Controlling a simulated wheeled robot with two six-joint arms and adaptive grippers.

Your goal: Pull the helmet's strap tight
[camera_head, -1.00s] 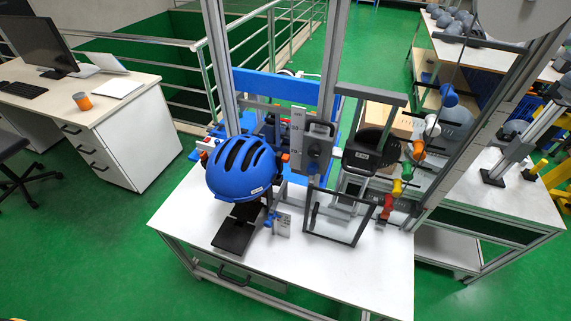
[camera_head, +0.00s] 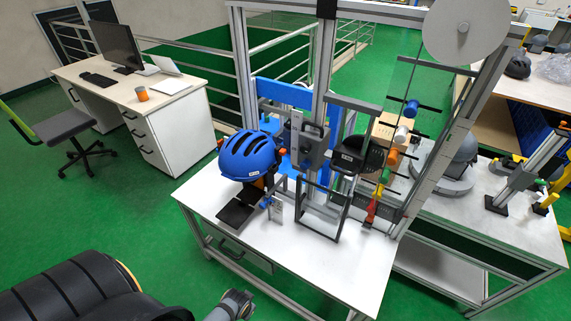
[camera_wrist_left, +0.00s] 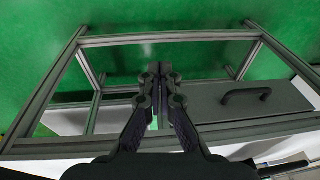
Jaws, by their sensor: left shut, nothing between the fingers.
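The blue helmet (camera_head: 248,156) sits on its dark stand on the white table of the drop tower, left of the tower frame. Its strap cannot be made out; the area under the helmet is dark and small. My left gripper (camera_wrist_left: 158,72) is shut and empty in the left wrist view, pointing at the table's lower frame and drawer. In the head view only part of my left arm (camera_head: 90,290) shows at the bottom left, well short of the helmet. My right gripper is not in view.
The white table (camera_head: 330,265) has a clear front part. A drawer with a dark handle (camera_wrist_left: 246,95) is under it. A framed clear panel (camera_head: 322,212) and coloured knobs stand right of the helmet. A desk (camera_head: 165,105) with a monitor is at the left; green floor lies between.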

